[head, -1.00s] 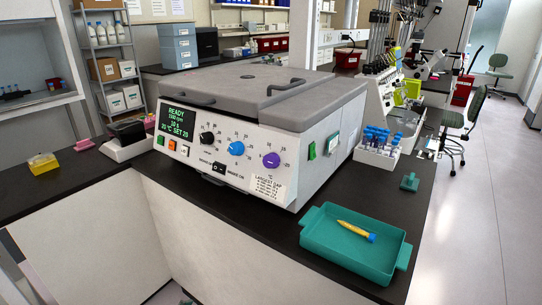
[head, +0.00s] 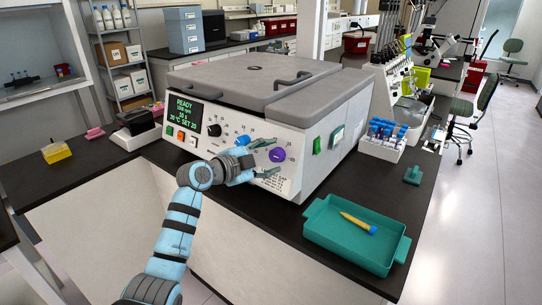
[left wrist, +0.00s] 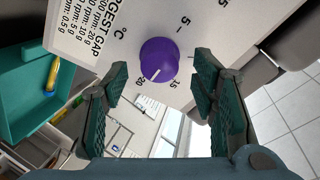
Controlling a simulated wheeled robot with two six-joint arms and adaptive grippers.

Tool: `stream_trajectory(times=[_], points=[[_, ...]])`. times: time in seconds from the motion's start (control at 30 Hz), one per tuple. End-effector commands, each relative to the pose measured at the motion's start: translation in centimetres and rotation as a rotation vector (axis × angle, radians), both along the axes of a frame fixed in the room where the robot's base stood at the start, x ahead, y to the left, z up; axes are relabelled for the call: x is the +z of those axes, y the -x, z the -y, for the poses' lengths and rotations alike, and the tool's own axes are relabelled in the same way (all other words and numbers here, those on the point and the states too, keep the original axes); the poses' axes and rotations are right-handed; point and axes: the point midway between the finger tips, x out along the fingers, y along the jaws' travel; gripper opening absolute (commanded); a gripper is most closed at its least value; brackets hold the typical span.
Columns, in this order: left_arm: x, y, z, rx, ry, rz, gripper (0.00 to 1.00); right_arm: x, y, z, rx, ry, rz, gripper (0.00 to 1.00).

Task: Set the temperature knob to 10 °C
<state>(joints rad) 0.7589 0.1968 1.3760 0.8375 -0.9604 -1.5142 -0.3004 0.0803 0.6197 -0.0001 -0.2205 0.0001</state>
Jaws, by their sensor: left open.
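The purple temperature knob (head: 278,155) is on the right of the centrifuge's sloped front panel (head: 295,148). In the left wrist view the knob (left wrist: 158,60) sits on the white panel beside a °C mark, and its white pointer line aims near the 20. The green display (head: 184,112) appears to read SET 20. My left gripper (head: 267,157) is open in front of the panel, its fingers above and below the knob in the head view. In the left wrist view the fingers (left wrist: 160,78) stand on either side of the knob, apart from it. My right gripper is not in view.
A teal tray (head: 340,253) with a yellow tube (head: 357,222) stands on the bench at right. A tube rack (head: 384,143) is behind it.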

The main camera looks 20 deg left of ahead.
Motion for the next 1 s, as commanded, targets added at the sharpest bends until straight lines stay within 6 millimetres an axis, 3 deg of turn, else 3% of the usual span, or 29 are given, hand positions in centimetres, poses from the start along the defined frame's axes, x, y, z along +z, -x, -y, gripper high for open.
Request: stream_trajectory(times=[0.13,0.37,0.7,1.0], points=[[-0.36,-1.14,0.70,0.000,0.000,0.000,0.53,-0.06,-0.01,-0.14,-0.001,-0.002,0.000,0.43],[-0.44,-1.29,0.73,0.001,0.000,0.000,0.53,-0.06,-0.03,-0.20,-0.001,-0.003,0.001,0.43],[-0.44,-1.25,0.68,0.002,-0.001,-0.001,0.05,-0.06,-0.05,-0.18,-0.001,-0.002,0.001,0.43],[-0.45,-1.23,0.67,0.011,0.027,-0.012,0.05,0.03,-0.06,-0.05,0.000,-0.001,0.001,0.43]])
